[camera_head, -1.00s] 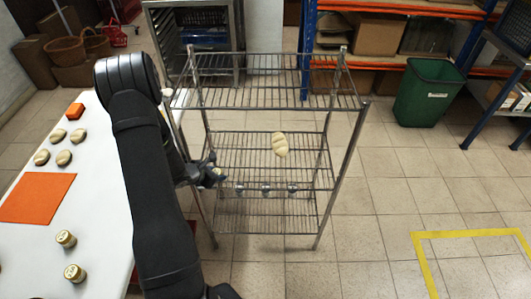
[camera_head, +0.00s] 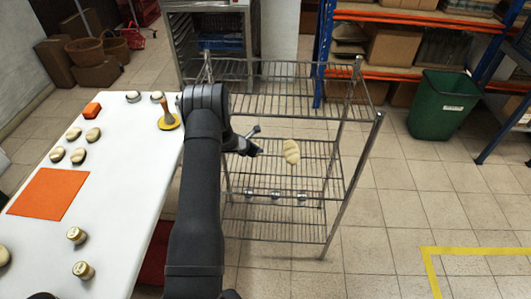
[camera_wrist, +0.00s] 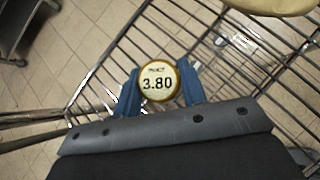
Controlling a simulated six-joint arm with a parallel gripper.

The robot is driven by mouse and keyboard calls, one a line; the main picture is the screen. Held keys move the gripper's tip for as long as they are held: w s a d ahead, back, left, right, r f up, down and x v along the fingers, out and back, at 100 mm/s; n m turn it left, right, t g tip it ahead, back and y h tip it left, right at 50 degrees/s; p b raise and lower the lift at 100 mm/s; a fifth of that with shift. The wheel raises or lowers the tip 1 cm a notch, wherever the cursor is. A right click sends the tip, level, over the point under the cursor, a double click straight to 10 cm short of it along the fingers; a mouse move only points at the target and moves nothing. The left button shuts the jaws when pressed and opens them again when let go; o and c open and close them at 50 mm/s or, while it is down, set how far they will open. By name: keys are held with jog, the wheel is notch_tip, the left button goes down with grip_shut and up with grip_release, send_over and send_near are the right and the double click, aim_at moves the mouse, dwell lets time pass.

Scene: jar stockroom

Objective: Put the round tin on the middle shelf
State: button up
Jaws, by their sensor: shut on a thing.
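The round tin (camera_wrist: 158,83) has a pale lid reading 3.80 and a gold rim. In the wrist view it sits between the two blue fingers of my gripper (camera_wrist: 162,88), which are shut on it. Wires of the rack show beneath it. In the head view my gripper (camera_head: 254,143) is at the left part of the rack, below the top shelf (camera_head: 290,95) and over the left side of the middle shelf (camera_head: 318,168). The tin is hard to make out there. I cannot tell whether it touches the wires.
Several small silver-topped things (camera_head: 275,196) show lower in the rack. Rack posts (camera_head: 352,185) bound the sides. A white table (camera_head: 120,190) with jars (camera_head: 77,235) stands left.

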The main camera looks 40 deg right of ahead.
jog(key=shift+f, duration=0.9)
jog(key=shift+f, duration=0.15)
jog(key=o, duration=1.1)
jog(key=shift+c, duration=0.2)
jog(key=shift+a+r, duration=0.1)
jog(key=shift+r, duration=0.1)
jog(key=v, duration=1.2)
